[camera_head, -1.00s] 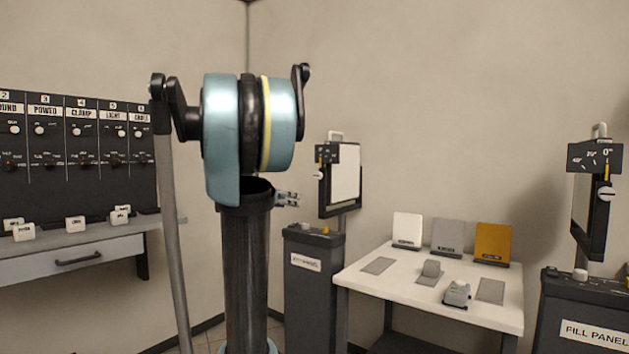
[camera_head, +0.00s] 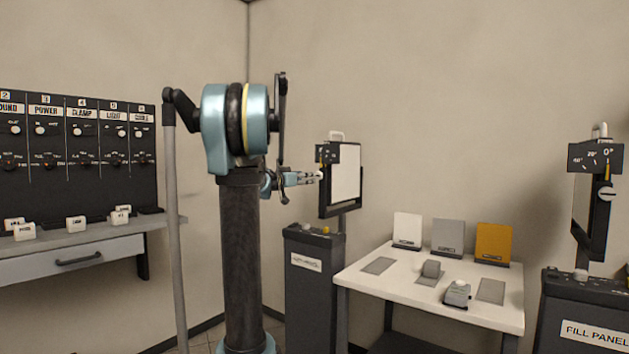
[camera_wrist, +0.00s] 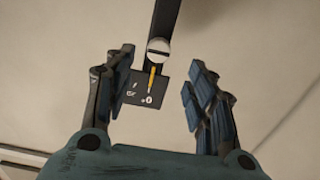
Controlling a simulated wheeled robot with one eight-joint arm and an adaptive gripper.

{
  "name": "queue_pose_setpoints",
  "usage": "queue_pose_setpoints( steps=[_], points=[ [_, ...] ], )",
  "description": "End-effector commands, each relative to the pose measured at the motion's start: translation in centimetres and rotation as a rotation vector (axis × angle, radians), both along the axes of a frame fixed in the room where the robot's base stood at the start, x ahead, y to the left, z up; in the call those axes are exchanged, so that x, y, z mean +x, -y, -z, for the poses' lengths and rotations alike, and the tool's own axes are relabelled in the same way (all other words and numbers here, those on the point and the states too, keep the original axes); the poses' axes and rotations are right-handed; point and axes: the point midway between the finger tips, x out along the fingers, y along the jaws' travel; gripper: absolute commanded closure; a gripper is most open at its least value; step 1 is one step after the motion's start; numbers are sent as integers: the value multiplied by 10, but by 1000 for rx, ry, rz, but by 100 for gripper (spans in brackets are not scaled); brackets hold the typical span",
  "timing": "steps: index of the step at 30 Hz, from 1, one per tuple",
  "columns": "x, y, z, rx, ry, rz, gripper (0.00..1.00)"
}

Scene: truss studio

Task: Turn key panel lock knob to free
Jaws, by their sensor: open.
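The key panel (camera_head: 345,176) is a white-faced, black-framed panel on a stand behind a dark cabinet in the head view. Its small black scale plate (camera_head: 327,154) is at its upper left. The round white lock knob (camera_wrist: 158,50) shows in the wrist view, with a yellow pointer (camera_wrist: 152,77) toward the 0 on the scale plate (camera_wrist: 143,90). My gripper (camera_head: 318,176) is beside the panel's left edge in the head view. In the wrist view my gripper (camera_wrist: 158,85) is open, its fingers on either side of the scale plate and knob, with nothing held. The knob is mostly hidden by the fingertips in the head view.
The dark cabinet (camera_head: 312,285) stands below the key panel. A white table (camera_head: 430,285) with colored cards is to its right. The fill panel (camera_head: 592,205) stands at far right. A switch board (camera_head: 75,150) is on the left.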

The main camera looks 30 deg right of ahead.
Motion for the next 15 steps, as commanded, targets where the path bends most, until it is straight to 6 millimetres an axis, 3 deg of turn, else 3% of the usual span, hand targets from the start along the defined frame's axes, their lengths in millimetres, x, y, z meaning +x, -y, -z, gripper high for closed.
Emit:
queue_pose_setpoints(
  steps=[9,15],
  points=[
    [21,52,0,0,0,1,49],
    [30,73,0,0,0,1,49]
  ],
)
